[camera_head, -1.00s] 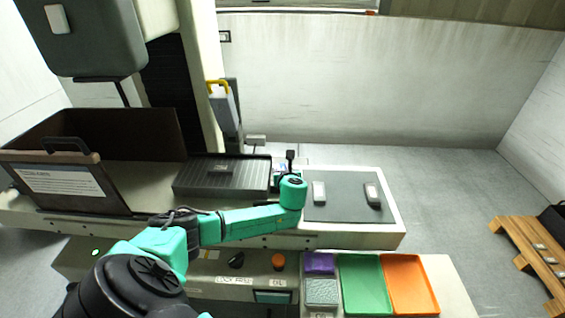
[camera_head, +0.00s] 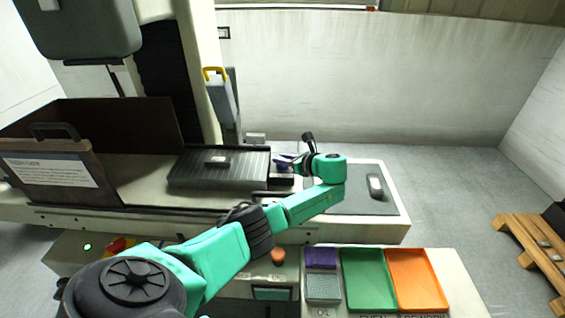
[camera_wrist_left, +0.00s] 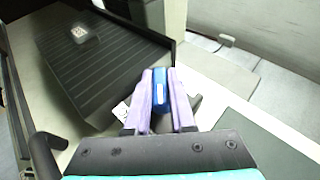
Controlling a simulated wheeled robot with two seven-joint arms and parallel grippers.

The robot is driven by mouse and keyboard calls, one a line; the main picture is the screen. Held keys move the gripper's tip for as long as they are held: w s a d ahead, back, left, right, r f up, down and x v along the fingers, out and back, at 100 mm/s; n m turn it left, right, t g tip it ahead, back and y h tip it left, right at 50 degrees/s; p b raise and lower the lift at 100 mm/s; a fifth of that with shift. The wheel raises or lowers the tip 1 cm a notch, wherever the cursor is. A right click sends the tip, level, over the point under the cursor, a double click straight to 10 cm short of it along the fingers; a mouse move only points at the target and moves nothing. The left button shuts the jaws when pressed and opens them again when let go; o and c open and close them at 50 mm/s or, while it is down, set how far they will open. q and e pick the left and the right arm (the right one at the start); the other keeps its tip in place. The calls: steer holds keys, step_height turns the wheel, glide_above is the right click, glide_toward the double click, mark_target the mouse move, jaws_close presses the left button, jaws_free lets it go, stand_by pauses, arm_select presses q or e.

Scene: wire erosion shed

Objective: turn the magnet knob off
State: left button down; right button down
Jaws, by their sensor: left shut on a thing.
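The magnet chuck is a dark grey ribbed plate (camera_head: 235,178) on the machine table; it also fills the upper left of the left wrist view (camera_wrist_left: 105,75). At its right end is a blue knob (camera_wrist_left: 158,88) with a white mark. My left gripper (camera_wrist_left: 159,82) has its two pale purple fingers shut on the blue knob, one on each side. In the head view the left gripper (camera_head: 285,161) reaches the chuck's right end from the right, and the knob is barely distinguishable there. My right gripper is not in view.
A small metal piece (camera_head: 217,161) lies on the chuck. A grey mat (camera_head: 385,205) with a dark handheld item (camera_head: 375,185) is on the right. Purple (camera_head: 320,257), green (camera_head: 368,280) and orange (camera_head: 416,280) trays stand in front. A dark bin (camera_head: 120,120) is at left.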

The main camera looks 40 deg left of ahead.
arm_select(q)
steer(key=shift+r, duration=0.25)
steer(key=c, duration=1)
jaws_free()
steer(key=shift+a, duration=0.1)
steer(key=shift+o, duration=1.2)
steer(key=shift+f, duration=0.15)
steer(key=b+v, duration=0.1)
steer(key=v, duration=1.3)
steer(key=shift+d+b, duration=0.3)
steer(key=shift+b, duration=0.05)
